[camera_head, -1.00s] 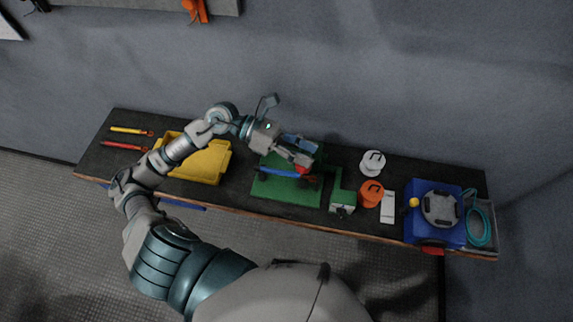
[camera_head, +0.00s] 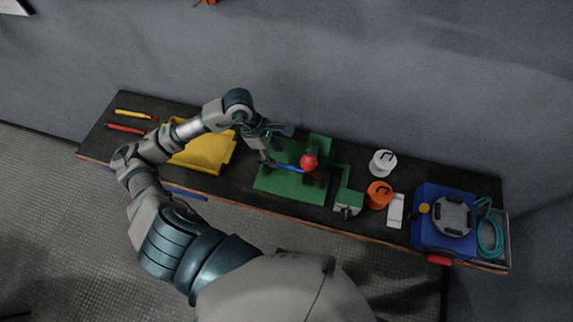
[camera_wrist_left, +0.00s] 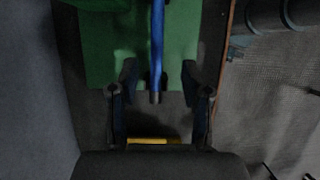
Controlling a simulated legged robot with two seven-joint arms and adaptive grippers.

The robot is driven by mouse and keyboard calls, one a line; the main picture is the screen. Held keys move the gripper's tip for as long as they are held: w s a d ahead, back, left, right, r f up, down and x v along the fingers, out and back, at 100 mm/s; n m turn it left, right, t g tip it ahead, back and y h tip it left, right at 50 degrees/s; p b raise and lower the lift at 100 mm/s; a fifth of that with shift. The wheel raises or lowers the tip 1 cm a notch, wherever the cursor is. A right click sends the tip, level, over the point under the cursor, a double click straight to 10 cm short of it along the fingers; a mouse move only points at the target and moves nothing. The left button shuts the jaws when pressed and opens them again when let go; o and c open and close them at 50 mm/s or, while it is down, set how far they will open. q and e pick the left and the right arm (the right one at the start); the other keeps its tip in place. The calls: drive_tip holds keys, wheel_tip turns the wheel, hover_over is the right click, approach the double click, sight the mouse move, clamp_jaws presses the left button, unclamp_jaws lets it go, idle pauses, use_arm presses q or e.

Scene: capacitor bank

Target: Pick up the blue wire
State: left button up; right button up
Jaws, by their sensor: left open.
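The blue wire (camera_head: 288,168) lies across the green board (camera_head: 290,190), running from its left side toward a red ball (camera_head: 309,160). In the left wrist view the blue wire (camera_wrist_left: 157,45) runs down from the top, and its bare grey end lies between the fingers. My left gripper (camera_head: 267,158) is at the wire's left end in the head view. In the left wrist view the left gripper (camera_wrist_left: 160,75) is open, with one finger on each side of the wire and a gap to both. Its height over the wire is hard to tell. My right gripper is not in view.
A yellow bin (camera_head: 207,154) stands left of the board. A green box (camera_head: 348,200), an orange pot (camera_head: 379,194), a white pot (camera_head: 383,162) and a blue case (camera_head: 430,236) stand to the right. The wall is close behind the bench.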

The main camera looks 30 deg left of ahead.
sight(285, 165)
use_arm(q)
drive_tip(key=shift+d+f, duration=0.25)
drive_tip(key=shift+f, duration=0.4)
drive_tip(key=shift+w+d+f+p, duration=0.15)
drive_tip(key=shift+d+f+p, duration=0.05)
drive_tip(key=shift+f+p, duration=0.15)
drive_tip(key=x, duration=0.1)
drive_tip(key=p+x, duration=0.1)
drive_tip(key=x, duration=0.1)
drive_tip(key=shift+w+d+f, duration=0.1)
drive_tip(key=shift+w+f, duration=0.15)
drive_tip(key=shift+d+f, duration=0.15)
drive_tip(key=shift+f, duration=0.2)
clamp_jaws()
